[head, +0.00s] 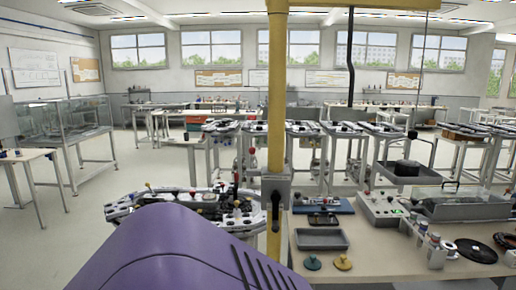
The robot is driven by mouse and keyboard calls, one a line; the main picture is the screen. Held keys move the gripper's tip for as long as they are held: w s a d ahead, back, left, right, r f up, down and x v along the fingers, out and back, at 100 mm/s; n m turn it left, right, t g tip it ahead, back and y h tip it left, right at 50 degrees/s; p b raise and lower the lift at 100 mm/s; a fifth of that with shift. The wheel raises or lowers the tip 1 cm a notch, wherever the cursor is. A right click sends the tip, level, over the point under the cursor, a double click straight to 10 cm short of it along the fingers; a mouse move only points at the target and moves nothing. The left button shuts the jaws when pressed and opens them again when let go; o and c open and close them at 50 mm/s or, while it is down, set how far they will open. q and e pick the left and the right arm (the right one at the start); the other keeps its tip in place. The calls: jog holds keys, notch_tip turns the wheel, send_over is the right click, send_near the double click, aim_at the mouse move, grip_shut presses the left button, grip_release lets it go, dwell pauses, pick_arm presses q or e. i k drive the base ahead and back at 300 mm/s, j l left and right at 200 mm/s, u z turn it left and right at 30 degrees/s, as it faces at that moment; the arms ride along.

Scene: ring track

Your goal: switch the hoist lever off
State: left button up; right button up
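A yellow hoist post (277,110) stands upright just right of the picture's middle and runs out of the top. A grey switch box (283,184) is fixed to it at about the height of the table. A dark lever (275,212) on the box hangs downward. The picture is too small to read any marking on the box. Neither of my grippers is in view.
A table (400,272) at right carries a grey tray (321,239), a control box (383,208), small bottles and black discs. A track-like assembly (190,205) lies left of the post. A large purple surface covers the lower left. Open floor lies further left.

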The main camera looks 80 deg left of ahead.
aim_at(252, 150)
jog(key=u, duration=2.65)
